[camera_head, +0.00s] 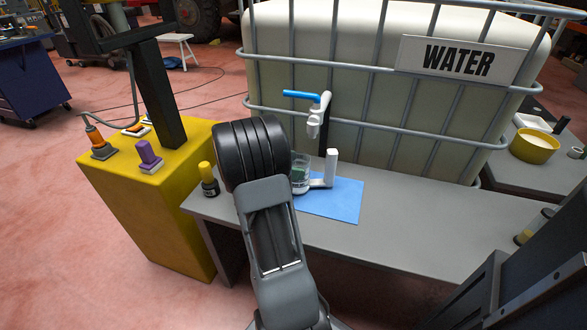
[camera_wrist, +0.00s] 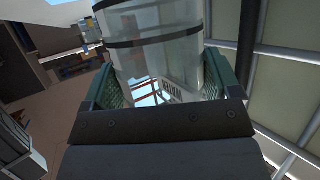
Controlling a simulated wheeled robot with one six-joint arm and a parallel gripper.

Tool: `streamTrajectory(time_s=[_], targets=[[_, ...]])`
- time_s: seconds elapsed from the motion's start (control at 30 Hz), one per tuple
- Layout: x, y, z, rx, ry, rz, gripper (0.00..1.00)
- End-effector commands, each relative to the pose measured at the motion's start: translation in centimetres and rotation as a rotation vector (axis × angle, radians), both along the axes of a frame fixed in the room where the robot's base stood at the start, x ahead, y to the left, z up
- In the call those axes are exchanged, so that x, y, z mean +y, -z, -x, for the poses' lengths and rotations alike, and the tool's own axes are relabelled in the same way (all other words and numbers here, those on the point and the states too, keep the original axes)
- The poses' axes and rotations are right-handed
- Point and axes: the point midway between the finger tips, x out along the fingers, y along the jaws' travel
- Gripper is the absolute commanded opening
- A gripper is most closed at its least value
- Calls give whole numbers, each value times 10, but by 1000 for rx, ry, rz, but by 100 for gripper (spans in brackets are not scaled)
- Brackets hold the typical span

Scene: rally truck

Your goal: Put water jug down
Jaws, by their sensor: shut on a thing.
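The water jug (camera_head: 303,187) is clear with a white handle (camera_head: 330,168) on its right side. In the head view it shows just right of my arm, over the left part of a blue mat (camera_head: 335,205) on the grey bench. I cannot tell whether its base touches the mat. In the wrist view my gripper (camera_wrist: 165,88) is shut on the jug (camera_wrist: 155,45), its green pads on both sides of the clear body. My arm hides the jug's left part in the head view.
A white water tank (camera_head: 370,120) in a metal cage stands behind, with a blue-handled tap (camera_head: 318,115) near the jug. A small dark bottle with a yellow cap (camera_head: 209,180) stands left of my arm. The grey bench (camera_head: 420,215) is clear at right.

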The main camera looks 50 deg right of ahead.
Motion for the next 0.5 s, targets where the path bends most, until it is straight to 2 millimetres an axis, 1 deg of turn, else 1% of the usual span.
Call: streamTrajectory(time_s=[0.03, 0.1, 0.3, 0.5], targets=[[-1, 8, 0, 1, 0, 1, 34], [-4, 11, -1, 0, -1, 1, 34], [-4, 10, -1, 0, -1, 2, 34], [-4, 13, -1, -1, 0, 2, 34]])
